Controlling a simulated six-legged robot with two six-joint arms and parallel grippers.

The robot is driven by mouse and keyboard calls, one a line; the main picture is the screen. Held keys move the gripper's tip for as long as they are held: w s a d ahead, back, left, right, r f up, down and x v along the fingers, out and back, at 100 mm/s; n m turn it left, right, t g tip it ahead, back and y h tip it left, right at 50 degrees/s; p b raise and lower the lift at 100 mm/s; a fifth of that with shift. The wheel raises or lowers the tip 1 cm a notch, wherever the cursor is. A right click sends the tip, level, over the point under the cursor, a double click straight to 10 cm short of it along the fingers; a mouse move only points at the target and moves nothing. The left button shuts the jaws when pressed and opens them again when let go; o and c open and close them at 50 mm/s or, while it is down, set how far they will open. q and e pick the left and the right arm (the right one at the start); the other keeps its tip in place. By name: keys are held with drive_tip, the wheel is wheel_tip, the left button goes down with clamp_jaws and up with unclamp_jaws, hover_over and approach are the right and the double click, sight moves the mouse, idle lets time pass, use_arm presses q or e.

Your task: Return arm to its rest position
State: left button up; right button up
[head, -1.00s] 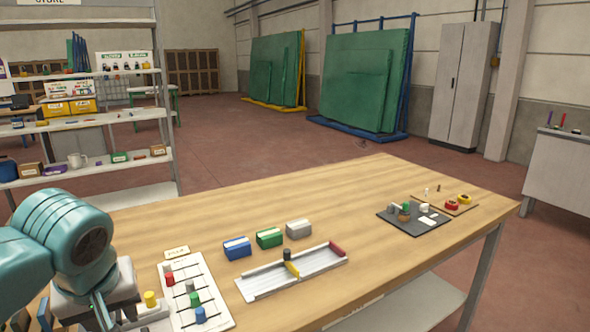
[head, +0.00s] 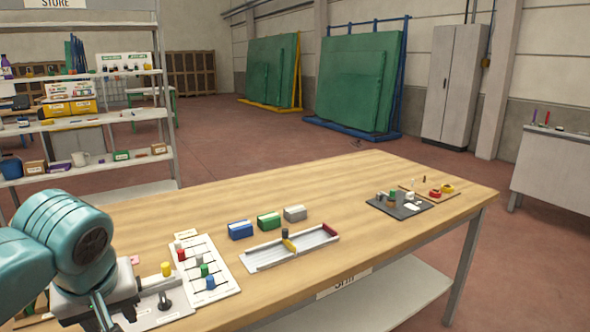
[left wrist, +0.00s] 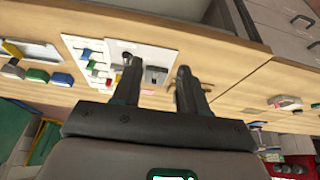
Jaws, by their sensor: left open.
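My left arm comes in from the left in the head view, teal and bent over the near left corner of the wooden table (head: 330,205). Beyond the fingers lies a pale plate with a dark knob and the white board (left wrist: 88,55) with coloured pegs. That peg board (head: 215,272) also shows in the head view. My right gripper is not in view.
Blue, green and grey boxes (head: 268,221) stand behind a pale tray (head: 265,258) with a yellow piece. A dark mat (head: 385,211) with small items lies at the far right. A shelf (head: 120,165) stands at the left.

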use_arm(q)
drive_tip(key=d+f+m+g+h+p, duration=0.15)
drive_tip(key=d+f, duration=0.25)
drive_tip(key=f, duration=0.4)
drive_tip(key=w+d+f+m+h+p, duration=0.1)
drive_tip(key=d+f+m+p, duration=0.15)
drive_tip(key=f, duration=0.55)
drive_tip(key=d+f+m+g+h+p, duration=0.1)
drive_tip(key=d+f+h, duration=0.1)
drive_tip(key=d+f, duration=0.45)
drive_tip(key=s+d+f+g+h+p, duration=0.1)
drive_tip(key=s+f+p, duration=0.3)
drive_tip(key=s+f, duration=1.2)
drive_tip(key=shift+s+d+h, duration=0.45)
drive_tip(key=shift+s+d, duration=0.05)
drive_tip(key=shift+d, duration=0.05)
